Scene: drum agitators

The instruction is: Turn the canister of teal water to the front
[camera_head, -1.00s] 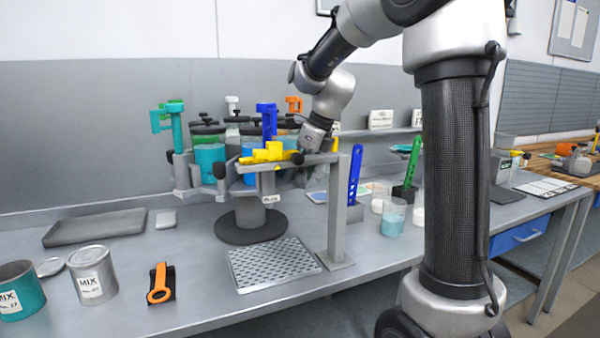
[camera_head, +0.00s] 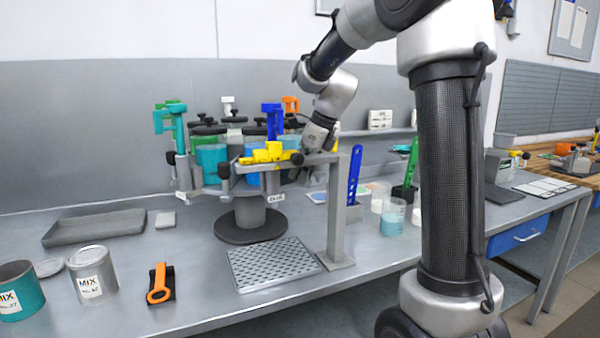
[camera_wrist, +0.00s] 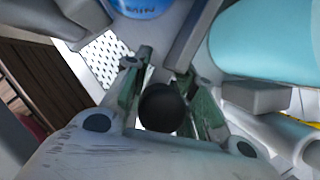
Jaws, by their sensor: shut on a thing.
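The round carousel stands on a dark round base (camera_head: 251,228) and carries several canisters with coloured handles. The teal canister (camera_head: 211,158) is at its front left, left of the yellow clamp on the fixed arm. A blue canister (camera_head: 252,179) is partly hidden behind that arm. My gripper (camera_head: 306,158) is low at the carousel's right side, partly hidden in the head view. In the wrist view my gripper (camera_wrist: 160,98) is shut on a black ball knob (camera_wrist: 162,108). There, a pale teal cylinder (camera_wrist: 265,42) is at right and a blue canister (camera_wrist: 143,6) at top.
A grey post (camera_head: 338,215) with a horizontal arm and yellow clamp (camera_head: 268,153) stands at the carousel's front right. A perforated plate (camera_head: 272,264) lies in front. MIX tins (camera_head: 92,276) and an orange tool (camera_head: 160,285) are at front left. A beaker (camera_head: 393,218) stands right.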

